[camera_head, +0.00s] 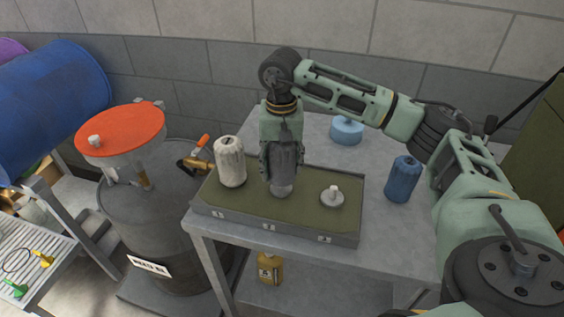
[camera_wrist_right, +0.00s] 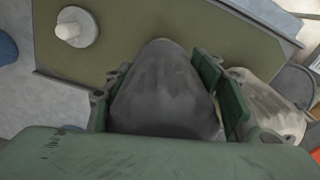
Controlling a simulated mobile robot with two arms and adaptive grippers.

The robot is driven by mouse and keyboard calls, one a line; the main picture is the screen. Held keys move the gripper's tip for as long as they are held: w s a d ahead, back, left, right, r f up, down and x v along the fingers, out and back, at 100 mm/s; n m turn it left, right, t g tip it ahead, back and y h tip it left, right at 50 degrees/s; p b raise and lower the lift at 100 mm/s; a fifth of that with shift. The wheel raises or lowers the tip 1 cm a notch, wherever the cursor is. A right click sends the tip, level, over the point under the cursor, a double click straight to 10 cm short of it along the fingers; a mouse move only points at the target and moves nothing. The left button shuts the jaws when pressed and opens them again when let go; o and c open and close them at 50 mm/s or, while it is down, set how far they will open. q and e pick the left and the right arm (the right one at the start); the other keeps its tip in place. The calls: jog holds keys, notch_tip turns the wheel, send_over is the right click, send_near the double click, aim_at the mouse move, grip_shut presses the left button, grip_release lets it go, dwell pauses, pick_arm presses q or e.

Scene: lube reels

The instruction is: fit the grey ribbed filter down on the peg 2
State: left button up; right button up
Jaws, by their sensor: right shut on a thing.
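The grey ribbed filter (camera_head: 284,160) is upright between the fingers of my right gripper (camera_head: 282,165), which is shut on it. In the right wrist view the dark grey filter (camera_wrist_right: 165,90) fills the space between the green fingers of that gripper (camera_wrist_right: 165,98). It is over the middle of the olive-topped tray (camera_head: 237,197), in line with the label 2. A pale round part (camera_head: 281,190) shows right under it; I cannot tell whether the filter touches it. Peg 2 itself is hidden. My left gripper is not in view.
A white ribbed filter (camera_head: 230,162) stands on the tray at left, close to my gripper. A bare pale peg on a disc (camera_head: 332,197) is at right. A blue filter (camera_head: 402,180) and a light-blue round object (camera_head: 347,131) stand on the grey table (camera_head: 388,238).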

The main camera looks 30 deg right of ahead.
jog(key=shift+f+b, duration=1.45)
jog(key=shift+f, duration=0.45)
jog(key=o, duration=1.4)
notch_tip(320, 180, up, 12)
jog(key=shift+r, duration=0.1)
